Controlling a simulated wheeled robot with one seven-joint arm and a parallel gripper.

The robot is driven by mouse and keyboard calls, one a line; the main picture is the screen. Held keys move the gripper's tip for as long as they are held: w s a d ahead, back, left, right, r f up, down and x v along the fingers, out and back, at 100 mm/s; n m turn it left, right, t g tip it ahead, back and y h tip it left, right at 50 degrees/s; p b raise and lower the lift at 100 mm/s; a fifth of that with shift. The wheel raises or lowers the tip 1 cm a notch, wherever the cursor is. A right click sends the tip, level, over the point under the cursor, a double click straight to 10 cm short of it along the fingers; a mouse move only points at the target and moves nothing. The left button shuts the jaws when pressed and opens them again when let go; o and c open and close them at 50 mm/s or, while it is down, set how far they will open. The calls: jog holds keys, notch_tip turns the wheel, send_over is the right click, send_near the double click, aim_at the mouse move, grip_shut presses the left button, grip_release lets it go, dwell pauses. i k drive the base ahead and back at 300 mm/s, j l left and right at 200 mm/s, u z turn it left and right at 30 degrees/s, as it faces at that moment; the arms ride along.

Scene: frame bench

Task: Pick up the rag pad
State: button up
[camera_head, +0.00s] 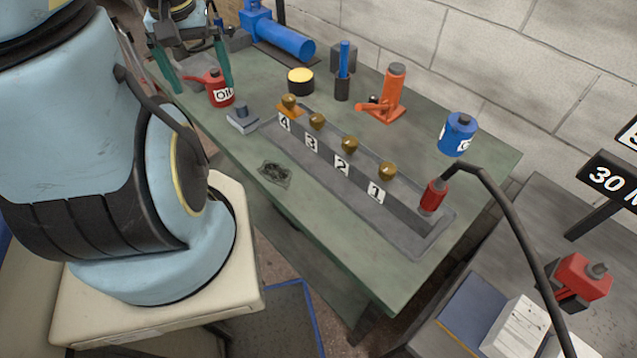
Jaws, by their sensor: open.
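A dark, crumpled flat patch (274,173), which looks like the rag pad, lies on the green bench top in front of the numbered rail. My gripper (202,86) is at the upper left, above the bench's far left part. Its two green fingers are spread wide, pointing down, with nothing visibly held. The gripper is well apart from the dark patch, up and left of it in the picture. A red oil can (219,94) shows beside the right finger; I cannot tell whether they touch.
A grey rail (408,238) with numbered tags and brass knobs (387,171) runs along the green bench (330,240). A small grey block (242,122) stands near its left end. Behind are a yellow-topped tin (300,82), an orange jack (392,95) and a blue can (458,133).

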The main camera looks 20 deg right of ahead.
aim_at(246, 121)
jog(key=z, duration=0.55)
jog(key=j+u, duration=0.15)
jog(key=j, duration=0.2)
jog(key=i+j+u, duration=0.1)
jog(key=j, duration=0.25)
jog(key=i+j+u, duration=0.15)
jog(key=j, duration=0.15)
jog(key=i+j+u, duration=0.15)
jog(key=j, duration=0.2)
